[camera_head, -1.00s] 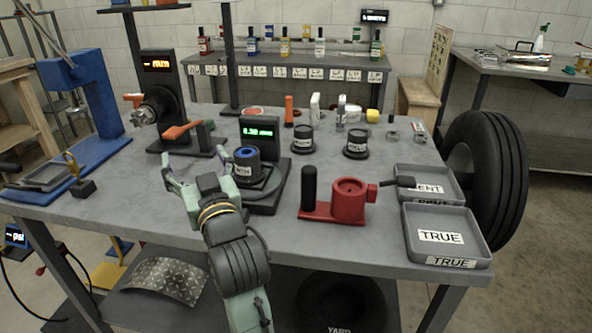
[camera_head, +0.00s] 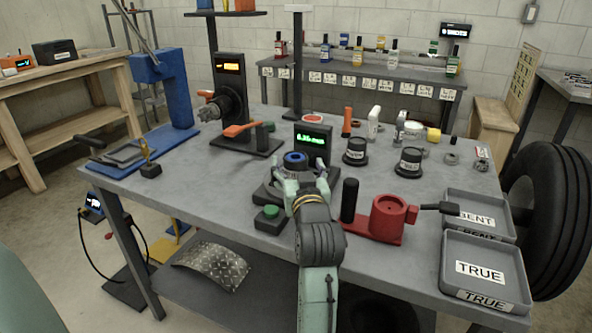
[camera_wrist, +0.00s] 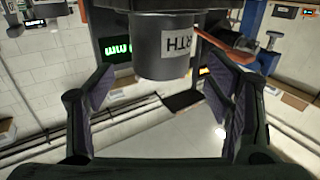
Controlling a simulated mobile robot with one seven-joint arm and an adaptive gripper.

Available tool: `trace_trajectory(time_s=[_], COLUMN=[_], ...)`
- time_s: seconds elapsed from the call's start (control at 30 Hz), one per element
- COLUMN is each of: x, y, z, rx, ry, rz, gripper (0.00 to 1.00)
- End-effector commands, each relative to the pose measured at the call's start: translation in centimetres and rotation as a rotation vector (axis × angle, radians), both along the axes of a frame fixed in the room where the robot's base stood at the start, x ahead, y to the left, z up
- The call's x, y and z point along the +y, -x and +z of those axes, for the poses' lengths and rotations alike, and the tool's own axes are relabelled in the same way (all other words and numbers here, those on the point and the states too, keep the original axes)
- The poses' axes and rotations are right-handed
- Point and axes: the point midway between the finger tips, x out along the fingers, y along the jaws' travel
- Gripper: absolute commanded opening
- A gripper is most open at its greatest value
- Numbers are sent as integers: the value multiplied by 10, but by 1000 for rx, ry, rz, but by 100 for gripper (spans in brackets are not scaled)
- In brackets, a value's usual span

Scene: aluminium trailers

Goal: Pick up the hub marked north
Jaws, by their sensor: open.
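The hub (camera_head: 294,159) shows a blue ringed top and sits on the black gauge stand (camera_head: 313,136) with a lit green display. In the wrist view the hub (camera_wrist: 160,52) appears inverted as a dark cylinder with a partly visible label ending "RTH". My gripper (camera_head: 304,181) is at the front of the hub and hides its lower part and label in the head view. In the wrist view my gripper (camera_wrist: 163,92) is open, with its fingers apart on either side of the hub's line and no visible contact.
Two dark labelled hubs (camera_head: 355,152) (camera_head: 409,161) stand to the right. A red fixture (camera_head: 388,218) with a black post is close on the right. Trays marked BENT (camera_head: 480,197) and TRUE (camera_head: 455,245) lie at the right edge. A green button box (camera_head: 270,219) is at left.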

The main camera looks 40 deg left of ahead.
Motion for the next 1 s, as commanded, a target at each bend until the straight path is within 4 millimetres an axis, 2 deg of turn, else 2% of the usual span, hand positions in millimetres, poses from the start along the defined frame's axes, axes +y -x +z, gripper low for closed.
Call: trace_trajectory(time_s=[0.1,0.23,0.53,1.0], x=[16,27,31,31], y=[-12,-24,-28,-28], z=[6,4,2,2], rx=[1,1,-1,-1], ry=[1,0,-1,-1], rz=[2,1,0,0], gripper=[73,73,73,42])
